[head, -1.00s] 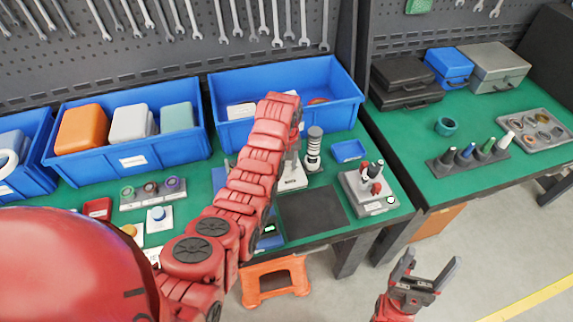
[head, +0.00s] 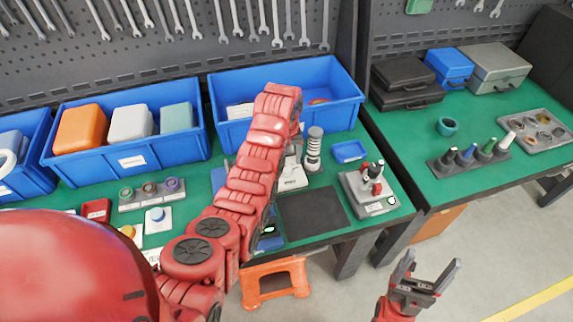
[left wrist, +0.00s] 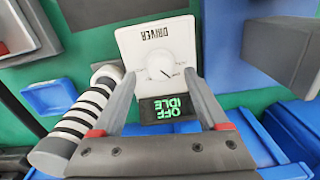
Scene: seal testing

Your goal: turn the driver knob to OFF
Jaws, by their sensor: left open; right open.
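The driver (left wrist: 155,45) is a white box with upside-down DRIVER lettering in the left wrist view. Its round white knob (left wrist: 160,66) has a dark pointer line. The dark display (left wrist: 168,108) shows green OFF and IDLE, upside down. My left gripper (left wrist: 160,82) is open, its fingers apart on either side of the knob area; I cannot tell whether they touch the knob. In the head view my left arm hides most of this gripper, and the driver (head: 292,180) shows partly beside the arm. My right gripper (head: 425,272) is open and empty over the floor at lower right.
A black-and-white ringed cylinder (head: 313,150) stands close beside the driver. A blue bin (head: 335,80) is behind, a small blue tray (head: 349,151) to the right. A dark mat (head: 312,212) lies bare in front. A grey device (head: 370,190) stands near the table's right edge.

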